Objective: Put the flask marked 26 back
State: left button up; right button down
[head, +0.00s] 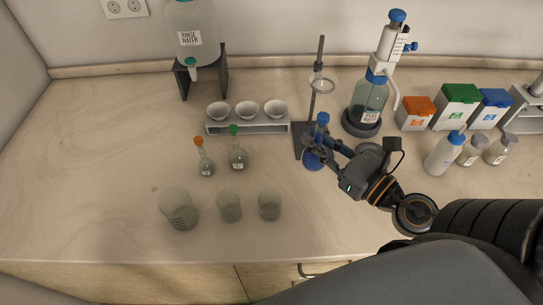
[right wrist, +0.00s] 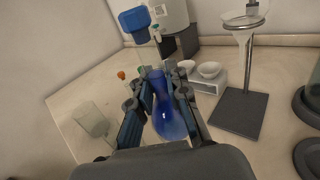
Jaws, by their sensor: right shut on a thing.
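A flask with blue liquid (head: 313,160) and a blue stopper (head: 323,118) is in my right gripper (head: 318,143), beside the ring stand's base. In the right wrist view, the two fingers of my right gripper (right wrist: 158,88) close around the neck of this flask (right wrist: 168,118). No number can be read on it. Two flasks stand on the bench at the left: one with an orange stopper (head: 204,166) and one with a green stopper (head: 237,158). Their labels are too small to read. I cannot tell whether the held flask touches the bench. My left gripper is not in view.
A ring stand (head: 313,95) is right behind the held flask. A rack of white bowls (head: 247,127) stands behind the two flasks, and several beakers (head: 229,206) in front. A dispenser bottle (head: 370,98) and white bottle (head: 443,154) stand to the right. Bench is clear at far left.

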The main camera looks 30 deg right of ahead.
jog(key=w+a+f+b, duration=0.1)
jog(key=w+f+b, duration=0.2)
jog(key=w+f, duration=0.1)
jog(key=w+a+f+b, duration=0.1)
jog(key=w+f+b, duration=0.1)
jog(key=w+f, duration=0.2)
jog(key=w+a+f+b, duration=0.1)
jog(key=w+f+b, duration=0.2)
jog(key=w+f, duration=0.2)
jog(key=shift+w+a+b, duration=0.15)
jog(key=shift+b, duration=0.2)
jog(key=shift+f, duration=0.2)
jog(key=c, duration=1.3)
grip_release()
jog(key=shift+r, duration=0.1)
